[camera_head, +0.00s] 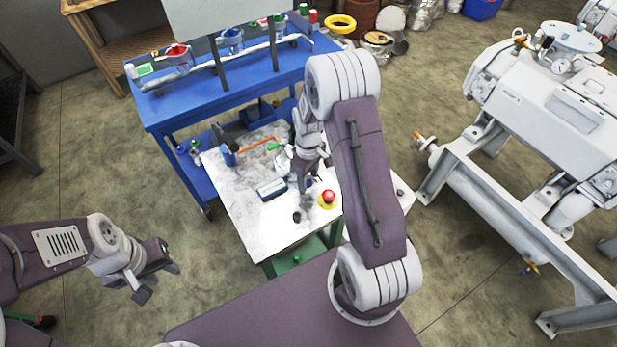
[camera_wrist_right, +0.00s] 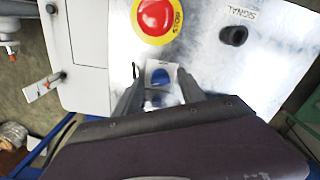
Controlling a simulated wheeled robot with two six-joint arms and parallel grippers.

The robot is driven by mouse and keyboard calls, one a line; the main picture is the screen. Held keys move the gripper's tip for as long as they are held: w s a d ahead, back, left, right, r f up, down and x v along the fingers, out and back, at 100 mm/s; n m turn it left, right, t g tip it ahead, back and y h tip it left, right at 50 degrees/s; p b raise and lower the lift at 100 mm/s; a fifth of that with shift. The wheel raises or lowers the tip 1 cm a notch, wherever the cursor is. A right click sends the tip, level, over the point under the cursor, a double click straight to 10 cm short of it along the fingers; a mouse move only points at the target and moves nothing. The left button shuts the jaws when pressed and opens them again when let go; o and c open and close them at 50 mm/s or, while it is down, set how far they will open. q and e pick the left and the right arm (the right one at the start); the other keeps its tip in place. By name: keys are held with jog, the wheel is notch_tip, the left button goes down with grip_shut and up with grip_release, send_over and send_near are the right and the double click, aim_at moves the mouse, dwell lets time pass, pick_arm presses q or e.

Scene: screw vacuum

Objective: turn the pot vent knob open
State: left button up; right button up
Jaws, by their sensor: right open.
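A small blue knob-like thing (camera_wrist_right: 160,78) on a white label sits on the white panel in the right wrist view; I cannot read its label or confirm it is the pot vent knob. My right gripper (camera_wrist_right: 160,92) is open, with a finger on either side of it; whether they touch it is unclear. In the head view, my right gripper (camera_head: 309,182) is over the white worktop (camera_head: 245,203), partly hidden by my arm. My left gripper (camera_head: 157,281) is open and empty above the floor at the lower left.
A red button on yellow (camera_wrist_right: 155,17) and a black knob (camera_wrist_right: 233,35) labelled SIGNAL stand just beyond my right fingers. A dark box (camera_head: 271,189) lies on the worktop. A blue bench (camera_head: 205,102) stands behind; a large white machine (camera_head: 545,110) stands right.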

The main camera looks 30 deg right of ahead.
aim_at(308, 180)
grip_shut()
jog(key=shift+r+m+p, duration=0.2)
jog(key=shift+m+p, duration=0.25)
jog(key=shift+m, duration=0.05)
jog(key=shift+m+p, duration=0.35)
jog(key=shift+m, duration=0.45)
jog(key=shift+w+f+m, duration=0.1)
jog(key=shift+f+m, duration=0.05)
jog(key=shift+m, duration=1.05)
grip_release()
notch_tip(308, 180, up, 9)
jog(key=shift+p, duration=0.35)
